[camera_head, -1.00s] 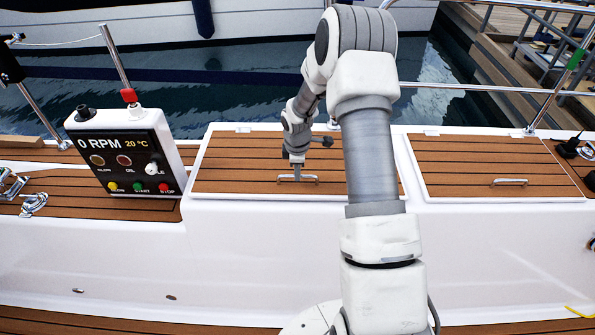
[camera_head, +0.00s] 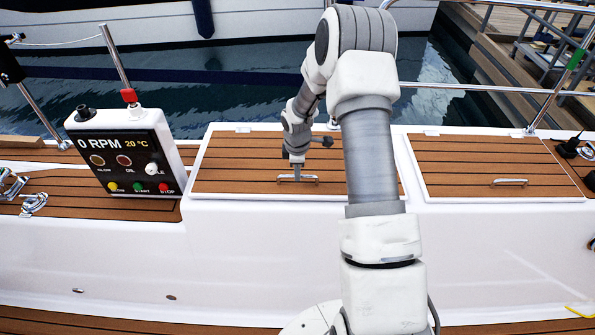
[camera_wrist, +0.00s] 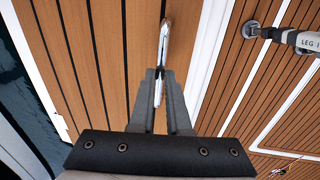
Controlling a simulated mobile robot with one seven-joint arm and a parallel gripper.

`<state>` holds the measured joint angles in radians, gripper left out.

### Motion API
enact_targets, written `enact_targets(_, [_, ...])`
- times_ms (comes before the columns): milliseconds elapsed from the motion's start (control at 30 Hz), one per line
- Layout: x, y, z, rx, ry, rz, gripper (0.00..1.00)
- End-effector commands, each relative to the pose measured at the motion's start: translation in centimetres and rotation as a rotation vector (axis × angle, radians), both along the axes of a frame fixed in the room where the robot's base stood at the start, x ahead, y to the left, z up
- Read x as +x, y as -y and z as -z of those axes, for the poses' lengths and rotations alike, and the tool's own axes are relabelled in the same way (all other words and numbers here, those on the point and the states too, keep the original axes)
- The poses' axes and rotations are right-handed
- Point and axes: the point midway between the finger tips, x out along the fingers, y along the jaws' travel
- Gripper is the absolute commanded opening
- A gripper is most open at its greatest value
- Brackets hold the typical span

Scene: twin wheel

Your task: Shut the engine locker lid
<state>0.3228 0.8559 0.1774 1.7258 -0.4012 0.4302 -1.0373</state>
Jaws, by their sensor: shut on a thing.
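The engine locker lid (camera_head: 240,160) is the teak-planked panel with a white rim just right of the control panel in the head view. It lies flat in line with the bench top. A metal bar handle (camera_head: 306,181) stands near its front edge. My gripper (camera_head: 297,174) is at this handle, fingers pointing down. In the wrist view my gripper (camera_wrist: 160,75) is shut on the handle (camera_wrist: 165,40), with the lid's planks (camera_wrist: 95,60) on the left. My arm hides the lid's right part in the head view.
A second teak lid (camera_head: 480,165) with its own handle (camera_head: 510,181) lies to the right. The control panel (camera_head: 125,160) stands close on the left. Metal rails (camera_head: 480,88) run behind, above water. A labelled fitting (camera_wrist: 300,40) shows right in the wrist view.

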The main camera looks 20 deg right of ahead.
Motion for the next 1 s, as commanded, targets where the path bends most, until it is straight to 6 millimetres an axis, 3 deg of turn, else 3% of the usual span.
enact_targets(600, [-0.2, -0.1, 0.9, -0.001, -0.001, 0.0, 0.0])
enact_targets(633, [-0.2, -0.1, 1.0, -0.001, -0.001, 0.0, 0.18])
enact_targets(767, [-0.2, -0.1, 0.9, 0.0, -0.001, 0.0, 0.42])
enact_targets(1000, [-0.2, -0.1, 0.9, 0.0, 0.0, 0.0, 0.45])
